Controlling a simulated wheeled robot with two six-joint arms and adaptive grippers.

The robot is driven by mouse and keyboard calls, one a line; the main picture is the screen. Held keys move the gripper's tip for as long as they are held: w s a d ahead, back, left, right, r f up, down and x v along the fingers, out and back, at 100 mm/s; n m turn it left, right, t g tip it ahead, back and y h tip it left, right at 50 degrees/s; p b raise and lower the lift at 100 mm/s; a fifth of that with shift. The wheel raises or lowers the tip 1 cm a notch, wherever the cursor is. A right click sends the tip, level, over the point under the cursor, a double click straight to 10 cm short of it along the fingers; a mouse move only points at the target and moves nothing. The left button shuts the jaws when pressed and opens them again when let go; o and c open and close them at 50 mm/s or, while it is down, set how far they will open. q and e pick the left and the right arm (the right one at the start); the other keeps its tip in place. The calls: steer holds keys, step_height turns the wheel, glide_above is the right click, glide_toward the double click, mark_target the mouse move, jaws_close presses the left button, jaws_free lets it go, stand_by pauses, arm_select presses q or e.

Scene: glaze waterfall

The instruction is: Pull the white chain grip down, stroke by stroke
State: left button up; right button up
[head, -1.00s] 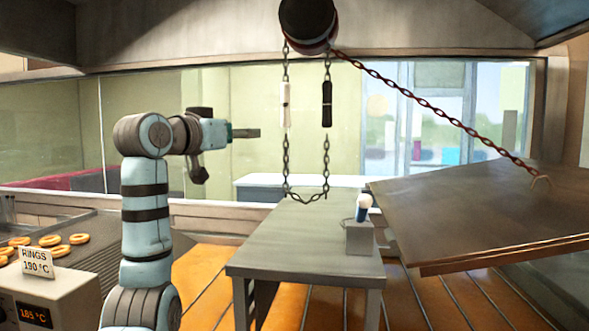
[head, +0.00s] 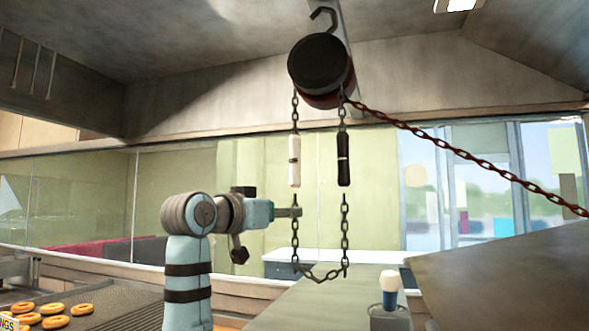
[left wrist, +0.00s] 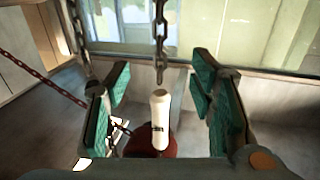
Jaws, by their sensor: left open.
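The white chain grip (head: 294,161) hangs upright on the left chain below the dark drum (head: 317,66). The black grip (head: 343,160) hangs beside it at about the same height. A slack chain loop (head: 322,277) hangs below both. My left gripper (head: 297,212) is level with the chain just below the white grip. In the left wrist view, its green-padded fingers (left wrist: 159,85) are open, and the white grip (left wrist: 160,120) appears between them with clear gaps on both sides. The exact depth is unclear. My right gripper is not in view.
A rusty chain (head: 460,153) slopes from the drum to the right, above a large tilted panel (head: 515,275). A grey table (head: 300,305) stands below, with a white-topped blue object (head: 389,288) on a small block. Rings (head: 53,309) lie at the left.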

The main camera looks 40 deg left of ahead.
arm_select(q)
steer(key=p, duration=0.7)
glide_toward(292, 161)
steer(key=w, duration=0.3)
steer(key=w+p, duration=0.1)
steer(key=w+r+p, duration=0.1)
steer(key=w+p, duration=0.1)
steer(key=shift+w+a+r, duration=0.1)
steer(key=shift+a, duration=0.15)
steer(key=w, duration=0.2)
steer(key=w+f+b, duration=0.1)
steer(key=w, duration=0.2)
steer(key=shift+w+a+f, duration=0.15)
steer(key=shift+w+a, duration=0.2)
steer(key=shift+w, duration=0.05)
steer(key=shift+s, duration=0.3)
steer(key=shift+c, duration=1.3)
jaws_close()
